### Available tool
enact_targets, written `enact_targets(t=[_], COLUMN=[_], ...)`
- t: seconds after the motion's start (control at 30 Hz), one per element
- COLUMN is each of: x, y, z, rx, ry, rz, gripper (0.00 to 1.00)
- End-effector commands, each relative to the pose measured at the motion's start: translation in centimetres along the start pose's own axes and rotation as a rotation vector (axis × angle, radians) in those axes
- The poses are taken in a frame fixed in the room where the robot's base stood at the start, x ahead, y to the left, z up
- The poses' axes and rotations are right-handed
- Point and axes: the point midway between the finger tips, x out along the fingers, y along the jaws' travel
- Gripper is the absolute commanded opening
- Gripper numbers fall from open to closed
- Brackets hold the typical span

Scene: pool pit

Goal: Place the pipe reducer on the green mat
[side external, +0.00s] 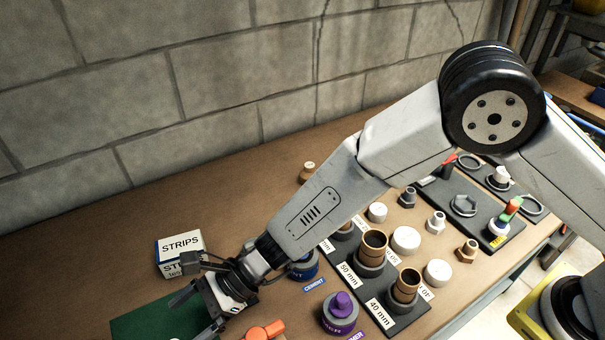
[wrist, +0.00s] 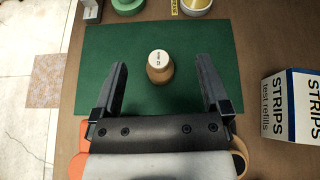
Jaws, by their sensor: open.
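The pipe reducer (wrist: 159,72), a tan piece with a pale, printed top face, is on the green mat (wrist: 110,45) in the wrist view. It appears to stand upright near the middle of the mat. My gripper (wrist: 162,66) is open, with one finger on each side of the reducer and a clear gap to both. In the side external view my gripper (side external: 196,318) is low over the green mat (side external: 145,320), at the lower left.
A STRIPS box (side external: 180,250) stands beside the mat. An orange object (side external: 265,332) and a purple-capped container (side external: 341,312) are close to my gripper. Labelled holders with brown fittings (side external: 404,288) and white caps (side external: 406,240) crowd the bench to the right. A block wall (side external: 220,90) runs behind.

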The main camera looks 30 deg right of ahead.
Motion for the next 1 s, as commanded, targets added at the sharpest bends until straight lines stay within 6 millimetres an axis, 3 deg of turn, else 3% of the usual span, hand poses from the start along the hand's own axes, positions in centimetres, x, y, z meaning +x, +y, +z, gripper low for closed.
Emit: enact_targets(t=[0.17,0.47,1.0], x=[-4.4,-14.3,-32.3], y=[-0.8,-1.0,1.7], z=[-1.2,-4.7,-10.9], rx=[-0.140,-0.449,-0.974], ry=[0.101,0.332,0.730], rz=[0.030,0.125,0.374], gripper=[0.97,0.97,0.97])
